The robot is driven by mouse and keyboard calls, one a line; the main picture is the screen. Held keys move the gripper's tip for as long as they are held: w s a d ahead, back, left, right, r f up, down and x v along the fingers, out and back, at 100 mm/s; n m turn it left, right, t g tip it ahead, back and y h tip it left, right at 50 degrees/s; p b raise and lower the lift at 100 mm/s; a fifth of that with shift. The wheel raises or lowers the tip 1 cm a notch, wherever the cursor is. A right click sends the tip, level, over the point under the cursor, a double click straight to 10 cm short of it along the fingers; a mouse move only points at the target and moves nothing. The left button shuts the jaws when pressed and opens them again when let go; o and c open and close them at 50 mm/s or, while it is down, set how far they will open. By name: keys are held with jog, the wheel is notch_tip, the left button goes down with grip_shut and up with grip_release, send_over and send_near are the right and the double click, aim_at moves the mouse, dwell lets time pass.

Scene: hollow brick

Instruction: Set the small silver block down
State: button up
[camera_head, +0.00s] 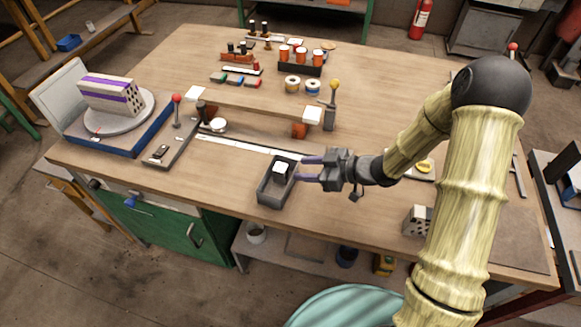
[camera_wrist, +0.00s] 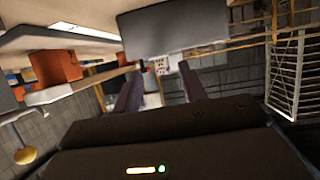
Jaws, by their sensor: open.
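A small silver block (camera_head: 282,168) shows pale at the far end of a dark grey open tray (camera_head: 272,198) near the table's front edge. My gripper (camera_head: 307,168) is just right of the tray, its two purple fingers pointing left toward the block. The fingers are apart, with nothing seen between them. I cannot tell from this angle how high they are above the tray. In the wrist view, the fingers (camera_wrist: 160,88) also stand apart and empty. The block cannot be made out there.
A pale strip (camera_head: 245,146) lies behind the tray. A lever with a yellow knob (camera_head: 334,86) and an orange block (camera_head: 299,131) stand farther back. A holed brick (camera_head: 417,220) is at front right. A striped brick (camera_head: 110,94) sits on a turntable at left. Bare wood lies left of the tray.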

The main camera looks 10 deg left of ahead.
jog(key=shift+v, duration=1.95)
jog(key=w+d+r+m+t+h, duration=0.25)
jog(key=d+m+t+h, duration=0.25)
jog(key=d+m+h, duration=0.7)
jog(key=s+d+r+m+g, duration=0.2)
jog(key=s+d, duration=0.1)
jog(key=s, duration=0.4)
jog(key=s+d+r+m+g+h, duration=0.1)
jog(key=s+d+r+m+g, duration=0.1)
jog(key=s, duration=0.6)
jog(key=shift+d, duration=0.45)
